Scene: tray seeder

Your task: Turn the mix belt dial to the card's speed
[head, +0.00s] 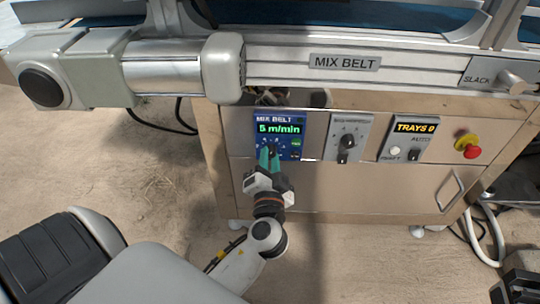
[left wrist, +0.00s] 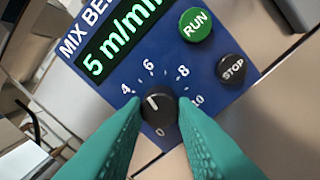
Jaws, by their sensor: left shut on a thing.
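The blue mix belt panel (head: 296,124) is on the machine front under the MIX BELT label. Its green display (left wrist: 123,38) reads 5 m/min in the left wrist view. The black dial (left wrist: 160,103) has a white mark pointing up and left, between 4 and 6 on the scale. My left gripper (head: 269,153) reaches up to the panel. In the left wrist view its green fingers (left wrist: 158,118) are shut on the dial from both sides. No speed card is recognizable in these views.
A green RUN button (left wrist: 195,25) and a black STOP button (left wrist: 232,68) sit beside the dial. To the right are another knob panel (head: 347,125), a TRAYS 0 panel (head: 414,127) and a red emergency button (head: 472,152). The belt frame (head: 420,72) overhangs above.

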